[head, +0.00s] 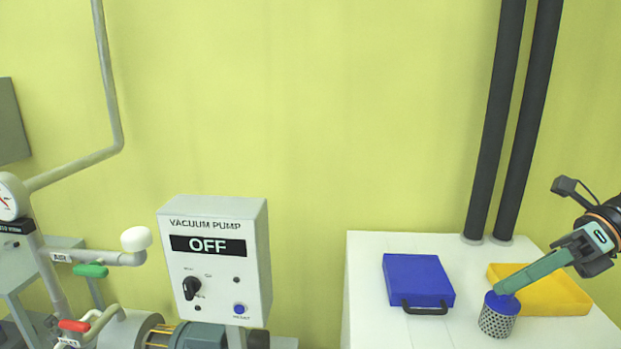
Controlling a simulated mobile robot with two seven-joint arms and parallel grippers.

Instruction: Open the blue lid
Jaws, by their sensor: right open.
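A square blue lid (417,277) with a black handle (424,308) along its front edge lies flat on the white cabinet top. It looks closed. My right gripper (499,290) reaches in from the right, to the right of the lid. Its long green fingers point down and left, with the tips at the blue top of a perforated metal cylinder (496,322). The gripper is open, though the gap between its fingers is hard to see from this angle. I cannot tell whether the tips touch the cylinder. My left gripper is out of view.
A yellow tray or open lid (560,300) lies behind and right of the cylinder. A vacuum pump box (217,260) reading OFF stands left, beside piping and valves. The cabinet's left edge is clear.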

